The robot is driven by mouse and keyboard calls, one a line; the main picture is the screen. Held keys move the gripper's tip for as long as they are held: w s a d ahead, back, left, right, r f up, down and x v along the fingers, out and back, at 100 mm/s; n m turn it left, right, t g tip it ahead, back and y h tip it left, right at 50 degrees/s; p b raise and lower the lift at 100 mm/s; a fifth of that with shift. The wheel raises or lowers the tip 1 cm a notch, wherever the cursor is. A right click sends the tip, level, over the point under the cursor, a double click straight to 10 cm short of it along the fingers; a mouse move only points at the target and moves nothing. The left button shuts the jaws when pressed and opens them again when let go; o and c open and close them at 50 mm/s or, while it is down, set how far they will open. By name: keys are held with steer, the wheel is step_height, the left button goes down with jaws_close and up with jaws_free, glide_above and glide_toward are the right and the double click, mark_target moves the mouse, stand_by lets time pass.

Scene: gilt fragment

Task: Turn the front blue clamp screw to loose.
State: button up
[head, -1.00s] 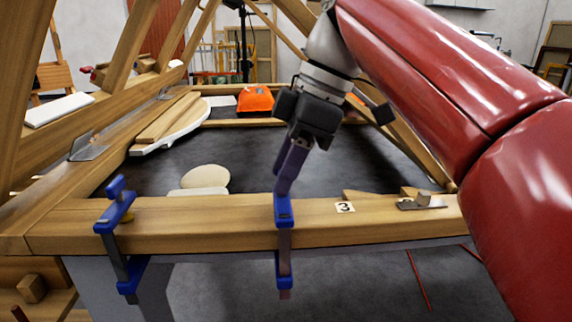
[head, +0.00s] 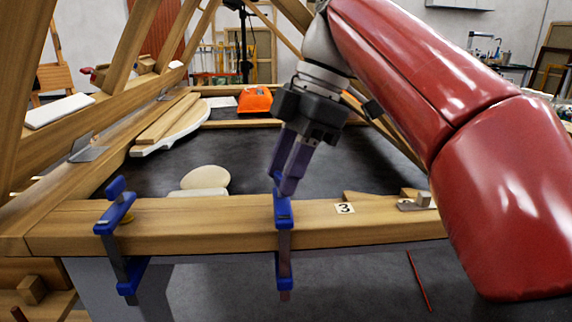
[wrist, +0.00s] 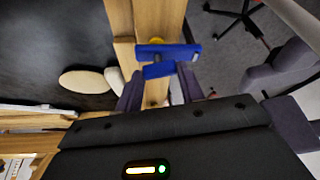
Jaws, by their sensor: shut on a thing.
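Two blue clamps grip the wooden front beam. One blue clamp (head: 284,213) is at the middle of the beam; the other clamp (head: 120,208) is at the left end, with a yellow part beside it. My gripper (head: 287,188) points down at the top of the middle clamp, its purple-grey fingers shut on the screw handle (head: 277,179). One end of the handle shows beside the fingers; the rest is hidden. In the wrist view the fingers (wrist: 160,95) reach toward blue clamp parts (wrist: 170,52) over the beam; which clamp they belong to is unclear.
The wooden beam (head: 200,230) runs across the front, with a number 3 label (head: 345,208) and a metal bracket (head: 414,204) to the right. Pale rounded pieces (head: 205,180) lie behind it on the dark surface. An orange object (head: 256,100) sits farther back.

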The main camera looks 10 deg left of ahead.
steer(key=o, duration=1)
